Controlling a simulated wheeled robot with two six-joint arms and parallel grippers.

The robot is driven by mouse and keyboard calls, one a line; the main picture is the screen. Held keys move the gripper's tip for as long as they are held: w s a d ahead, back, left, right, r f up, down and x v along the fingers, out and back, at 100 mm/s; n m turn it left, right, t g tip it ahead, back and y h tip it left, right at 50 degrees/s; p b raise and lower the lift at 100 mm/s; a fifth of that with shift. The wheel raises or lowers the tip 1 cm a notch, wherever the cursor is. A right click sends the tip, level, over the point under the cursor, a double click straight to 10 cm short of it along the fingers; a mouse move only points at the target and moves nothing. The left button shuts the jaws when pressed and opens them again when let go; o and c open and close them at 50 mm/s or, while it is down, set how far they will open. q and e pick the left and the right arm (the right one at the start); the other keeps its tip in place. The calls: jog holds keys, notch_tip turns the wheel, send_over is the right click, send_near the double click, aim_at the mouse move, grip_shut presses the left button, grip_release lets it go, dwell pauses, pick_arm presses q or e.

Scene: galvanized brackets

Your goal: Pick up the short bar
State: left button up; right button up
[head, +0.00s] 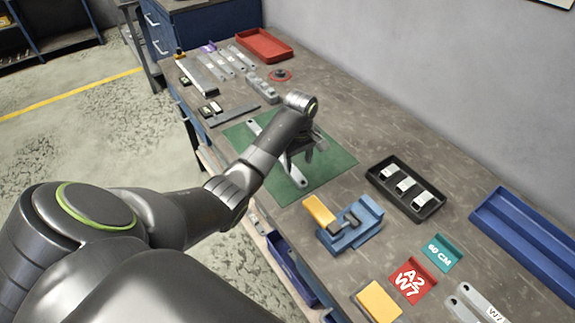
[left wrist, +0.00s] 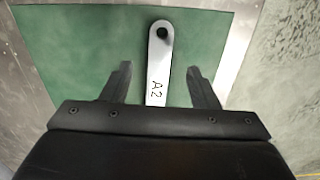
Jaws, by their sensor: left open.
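A light grey metal bar (left wrist: 159,62) marked A2, with a round hole near its rounded end, lies on the green mat (left wrist: 80,50). In the left wrist view it lies between the two fingertips of my left gripper (left wrist: 159,75), which is open, with a gap on each side. The bar's near part is hidden behind the gripper body. In the head view my left gripper (head: 303,155) is over the green mat (head: 335,165), and pale bar ends (head: 297,176) show beside my arm. I cannot tell the gripper's height above the bar. My right gripper is not in view.
A blue-and-yellow clamp (head: 350,228) and a black tray (head: 378,190) with pale pieces are near the mat. A blue tray (head: 530,240), red A2 W7 card (head: 411,281) and W7 bars (head: 470,302) are at right. Several bars (head: 232,64) and a red tray (head: 264,46) are at the back.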

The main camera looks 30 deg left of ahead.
aim_at(297, 175)
pick_arm(q)
jog(key=f, duration=0.2)
jog(key=f+p, duration=0.1)
jog(key=f, duration=0.2)
jog(key=shift+a, duration=0.2)
jog(key=shift+f, duration=0.5)
jog(key=shift+c, duration=0.3)
jog(key=shift+w, duration=0.1)
grip_shut()
jog(key=shift+r, duration=0.2)
